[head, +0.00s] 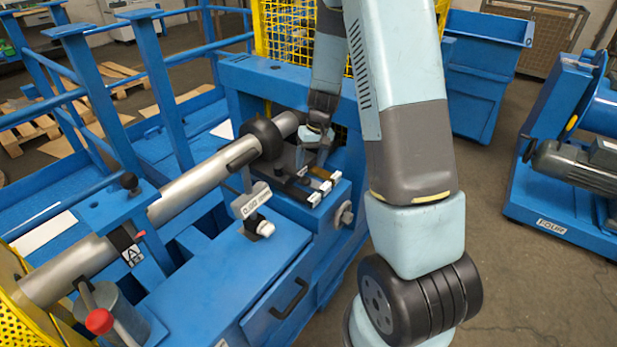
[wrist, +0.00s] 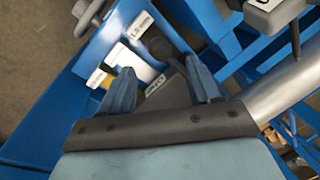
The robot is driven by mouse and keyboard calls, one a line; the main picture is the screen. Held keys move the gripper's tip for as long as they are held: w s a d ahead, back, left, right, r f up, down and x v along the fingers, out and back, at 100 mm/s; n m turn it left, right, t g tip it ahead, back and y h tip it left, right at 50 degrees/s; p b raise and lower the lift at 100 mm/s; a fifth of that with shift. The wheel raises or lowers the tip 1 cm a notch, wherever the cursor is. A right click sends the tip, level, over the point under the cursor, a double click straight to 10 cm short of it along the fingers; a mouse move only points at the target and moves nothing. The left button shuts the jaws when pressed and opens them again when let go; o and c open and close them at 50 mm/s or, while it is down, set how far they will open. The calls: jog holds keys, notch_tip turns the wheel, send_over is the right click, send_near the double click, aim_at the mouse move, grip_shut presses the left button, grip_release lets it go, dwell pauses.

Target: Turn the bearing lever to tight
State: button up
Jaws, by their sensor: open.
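My gripper (head: 315,138) is over the blue bearing stand at the far end of the steel shaft, beside the dark round collar. In the wrist view my gripper (wrist: 164,88) has its two blue fingers apart, with nothing held. Below and between them is a dark grey part with a small white label (wrist: 156,84), too small to read. I cannot tell for certain which part is the bearing lever. In the head view the dark fittings (head: 300,182) under my gripper are partly hidden.
The steel shaft (head: 195,188) crosses close to my gripper, carrying the black collar (head: 262,138). A grey gauge block (head: 251,200) stands in front. A red-knobbed handle (head: 99,321) is at the near left. Blue frame rails surround the left side.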

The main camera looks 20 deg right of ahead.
aim_at(307, 177)
jog(key=f, duration=0.4)
jog(key=a+f, duration=0.1)
jog(key=f, duration=0.1)
jog(key=shift+a+f, duration=0.1)
jog(key=shift+f, duration=0.2)
